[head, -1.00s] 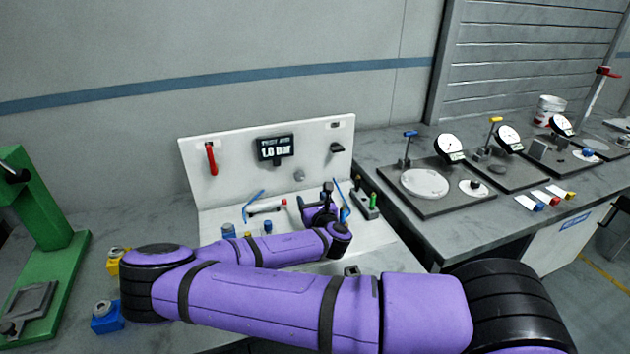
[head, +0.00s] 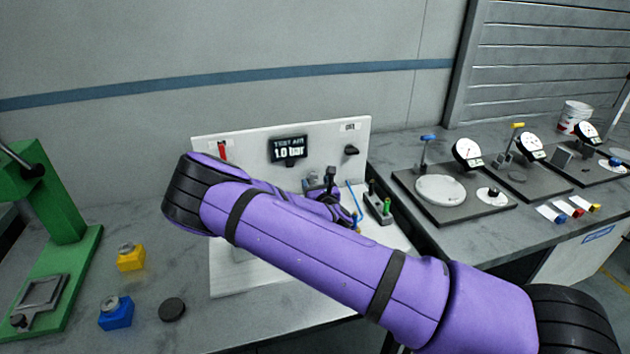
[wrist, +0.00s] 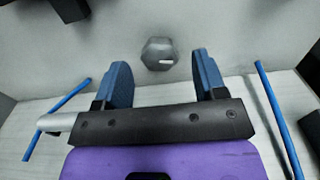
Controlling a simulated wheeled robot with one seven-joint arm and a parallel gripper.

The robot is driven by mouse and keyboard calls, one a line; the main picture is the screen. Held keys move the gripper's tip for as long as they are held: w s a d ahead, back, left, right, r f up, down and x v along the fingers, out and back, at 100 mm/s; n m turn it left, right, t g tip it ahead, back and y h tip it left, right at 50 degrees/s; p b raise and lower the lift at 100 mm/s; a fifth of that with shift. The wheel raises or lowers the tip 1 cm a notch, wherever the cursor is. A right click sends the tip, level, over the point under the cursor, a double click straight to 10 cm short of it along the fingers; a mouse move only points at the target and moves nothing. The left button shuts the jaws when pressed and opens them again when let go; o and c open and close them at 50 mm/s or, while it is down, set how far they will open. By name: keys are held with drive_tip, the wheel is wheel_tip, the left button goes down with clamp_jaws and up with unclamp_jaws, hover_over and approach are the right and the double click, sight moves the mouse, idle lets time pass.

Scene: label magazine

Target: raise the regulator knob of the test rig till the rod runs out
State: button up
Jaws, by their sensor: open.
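The white test rig panel (head: 240,142) stands upright with a display (head: 289,149) that reads 1.0 bar. The grey regulator knob (wrist: 158,53) with a white mark is on the panel face. In the wrist view it lies ahead of my gripper (wrist: 161,76), between the two blue fingertips, which are apart and empty. No contact with the knob shows. In the head view my gripper (head: 326,183) is in front of the panel, partly hidden by my arm. A grey cylinder (wrist: 57,122) lies left of the gripper in the wrist view; no extended rod shows.
Blue hoses (wrist: 277,122) flank the gripper. A red handle (head: 222,151) and a black knob (head: 351,150) are on the panel. A green press (head: 62,215), a yellow block (head: 131,257) and a blue block (head: 116,312) stand left. Dial gauges (head: 467,153) stand right.

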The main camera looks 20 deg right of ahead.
drive_tip(key=shift+w, duration=1.3)
drive_tip(key=c, duration=0.9)
drive_tip(key=shift+m, duration=1.6)
drive_tip(key=shift+c, duration=0.2)
drive_tip(key=o, duration=0.9)
drive_tip(key=shift+o, duration=0.2)
drive_tip(key=shift+s, duration=0.1)
drive_tip(key=shift+s, duration=3.7)
